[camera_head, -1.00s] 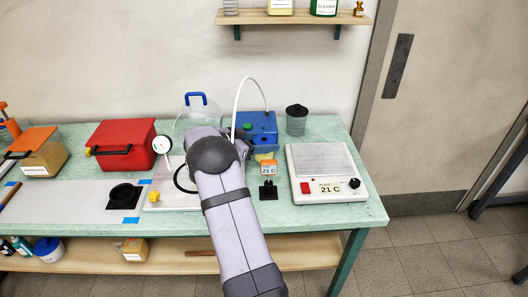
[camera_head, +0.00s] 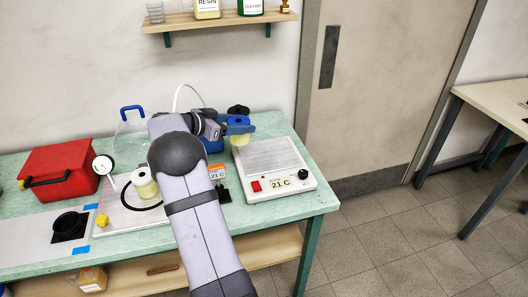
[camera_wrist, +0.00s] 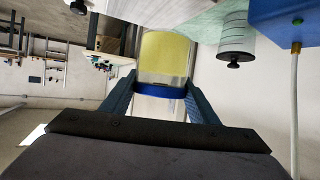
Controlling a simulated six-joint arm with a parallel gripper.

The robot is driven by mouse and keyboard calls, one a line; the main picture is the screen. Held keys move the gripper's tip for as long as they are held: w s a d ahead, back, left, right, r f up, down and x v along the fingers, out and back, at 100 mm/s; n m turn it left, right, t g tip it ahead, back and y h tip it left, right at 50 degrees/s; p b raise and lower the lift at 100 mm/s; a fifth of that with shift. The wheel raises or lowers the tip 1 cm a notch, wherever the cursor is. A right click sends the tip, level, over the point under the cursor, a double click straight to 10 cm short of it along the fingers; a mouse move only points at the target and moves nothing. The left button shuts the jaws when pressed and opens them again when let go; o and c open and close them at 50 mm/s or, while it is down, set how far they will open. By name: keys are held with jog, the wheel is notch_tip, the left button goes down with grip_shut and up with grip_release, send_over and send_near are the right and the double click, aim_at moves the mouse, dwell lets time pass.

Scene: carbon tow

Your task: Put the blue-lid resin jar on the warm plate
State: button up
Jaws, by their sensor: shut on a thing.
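My gripper (camera_head: 240,128) is shut on the blue-lid resin jar (camera_head: 239,140), a clear jar with pale yellow resin. In the wrist view the two fingers (camera_wrist: 161,93) close on its blue lid (camera_wrist: 160,91), and the yellow resin (camera_wrist: 164,52) shows beyond. In the head view the jar looks upright, at the back left edge of the warm plate (camera_head: 270,160); its clearance is hard to judge. The plate is a white box with a ribbed grey top, a red switch, a black knob and a display reading 21 C. Its top looks empty.
A dark-lidded canister (camera_head: 239,110) stands behind the gripper; it also shows in the wrist view (camera_wrist: 237,40). A blue box (camera_head: 213,146) is partly hidden by my arm. Another yellowish jar (camera_head: 145,182) and a gauge (camera_head: 103,165) stand left. The bench's right edge is near the plate.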

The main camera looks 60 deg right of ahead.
jog(key=s+d+r+p, duration=0.1)
jog(key=s+d+r, duration=0.25)
jog(key=s, duration=0.45)
jog(key=s+d+r+m+g+p, duration=0.1)
jog(key=s+d+r, duration=0.25)
jog(key=s, duration=0.45)
jog(key=s+d+r+p, duration=0.1)
jog(key=s+d+r, duration=0.2)
jog(key=s+d, duration=0.35)
jog(key=w+a+f+n+t, duration=0.3)
jog(key=w+f+n+t, duration=0.45)
jog(key=w, duration=0.45)
jog(key=shift+m+h, duration=0.4)
jog(key=shift+m, duration=0.05)
jog(key=shift+w+d+f, duration=0.1)
jog(key=shift+f, duration=2.6)
jog(key=shift+w+d+f, duration=0.1)
jog(key=shift+f, duration=2.55)
jog(key=shift+f+b, duration=0.15)
jog(key=shift+b, duration=0.15)
jog(key=shift+f, duration=0.15)
jog(key=o, duration=1.2)
jog(key=shift+o, duration=0.2)
